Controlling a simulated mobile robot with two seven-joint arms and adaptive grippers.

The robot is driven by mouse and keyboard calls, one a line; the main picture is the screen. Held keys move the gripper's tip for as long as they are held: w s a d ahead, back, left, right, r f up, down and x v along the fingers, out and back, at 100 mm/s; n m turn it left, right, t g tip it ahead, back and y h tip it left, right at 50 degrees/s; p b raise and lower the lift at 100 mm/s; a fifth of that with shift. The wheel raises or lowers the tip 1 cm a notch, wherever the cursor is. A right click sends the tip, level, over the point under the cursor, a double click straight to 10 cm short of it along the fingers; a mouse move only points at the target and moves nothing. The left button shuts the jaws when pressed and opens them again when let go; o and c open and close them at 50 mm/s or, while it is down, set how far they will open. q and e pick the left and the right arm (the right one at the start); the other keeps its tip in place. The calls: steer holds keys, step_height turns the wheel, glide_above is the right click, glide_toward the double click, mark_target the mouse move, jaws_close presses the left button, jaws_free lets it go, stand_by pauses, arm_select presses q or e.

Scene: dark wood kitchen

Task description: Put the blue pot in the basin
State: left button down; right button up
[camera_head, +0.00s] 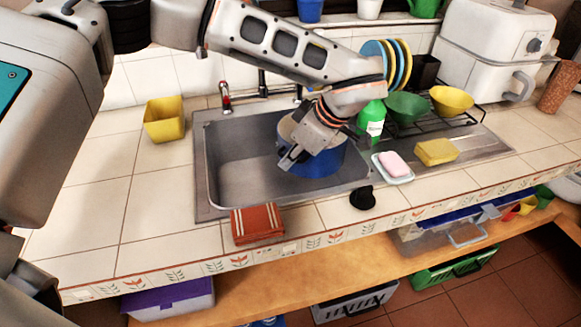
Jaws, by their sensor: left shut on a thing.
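The blue pot (322,162) is in the right part of the metal basin (238,182), below the rim line as seen from here. Whether it touches the basin floor cannot be told. My left arm reaches in from the upper left, over the back of the sink. My left gripper (289,162) is shut on the pot at its near left side and hides part of its rim. The pot's inside shows pale above the gripper. My right gripper is not in view.
A yellow container (164,120) stands left of the basin. A folded red cloth (257,224) lies at its front edge. A black object (362,198), pink soap on a dish (393,166), a yellow sponge (436,152) and a green bottle (371,122) are to the right. The faucet (262,84) is behind.

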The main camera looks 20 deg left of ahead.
arm_select(q)
step_height(320, 180, down, 3)
steer(key=shift+w+r, duration=0.1)
steer(key=shift+r, duration=0.1)
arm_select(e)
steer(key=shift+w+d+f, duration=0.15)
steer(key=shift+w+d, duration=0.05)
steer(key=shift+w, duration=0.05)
